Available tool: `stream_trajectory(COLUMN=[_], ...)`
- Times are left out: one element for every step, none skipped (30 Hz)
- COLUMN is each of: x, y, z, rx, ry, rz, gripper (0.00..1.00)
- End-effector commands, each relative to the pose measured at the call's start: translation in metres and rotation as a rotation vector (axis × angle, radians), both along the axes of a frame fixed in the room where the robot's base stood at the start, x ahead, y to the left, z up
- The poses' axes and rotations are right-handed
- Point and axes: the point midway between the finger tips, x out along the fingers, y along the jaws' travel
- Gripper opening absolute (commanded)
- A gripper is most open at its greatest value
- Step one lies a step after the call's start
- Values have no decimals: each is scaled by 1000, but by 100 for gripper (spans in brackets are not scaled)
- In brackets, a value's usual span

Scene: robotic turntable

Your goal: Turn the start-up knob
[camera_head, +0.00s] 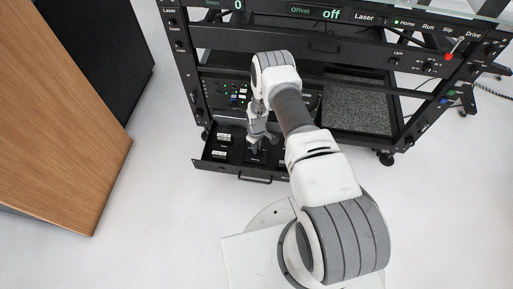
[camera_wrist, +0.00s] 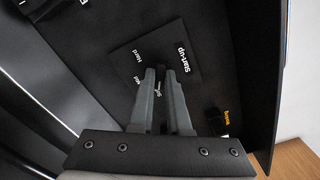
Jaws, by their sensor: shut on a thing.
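The start-up knob (camera_wrist: 160,82) is mostly hidden between the fingers of my gripper (camera_wrist: 163,74) in the wrist view. It sits on a dark square plate (camera_wrist: 133,56) with white labels that include "Start-up" and "Hard"; other labels are partly covered. My gripper's two grey fingers straddle the knob and are shut on it. In the head view, my gripper (camera_head: 256,146) reaches down into the pulled-out black drawer (camera_head: 222,168), and the knob cannot be made out there.
The drawer's raised walls stand close around my gripper. Another dark control with a yellow label (camera_wrist: 226,117) lies to the right in the wrist view. The black equipment rack (camera_head: 187,75) rises behind the drawer. A wooden panel (camera_head: 70,110) stands at left; the floor between is clear.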

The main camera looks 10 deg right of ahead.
Motion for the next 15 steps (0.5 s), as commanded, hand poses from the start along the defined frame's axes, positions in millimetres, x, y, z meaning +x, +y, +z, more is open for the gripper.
stream_trajectory(x=[0, 0, 0, 0, 0, 0, 0, 0, 0, 0, 0, 0, 0, 0, 0], y=[0, 0, 0, 0, 0, 0, 0, 0, 0, 0, 0, 0, 0, 0, 0], z=[0, 0, 0, 0, 0, 0, 0, 0, 0, 0, 0, 0, 0, 0, 0], rx=[0, 0, 0, 0, 0, 0, 0, 0, 0, -1, -1, -1, -1, -1, -1], ry=[0, 0, 0, 0, 0, 0, 0, 0, 0, 1, 0, 0, 0, 0, 0], rz=[-5, -9, -18, -26, -36, -50, -65, -81, -103, -122, -142, -173, -198, -222, -258], gripper=[0, 0, 0, 0, 0, 0, 0, 0, 0, 0, 0, 0, 0, 0, 0])
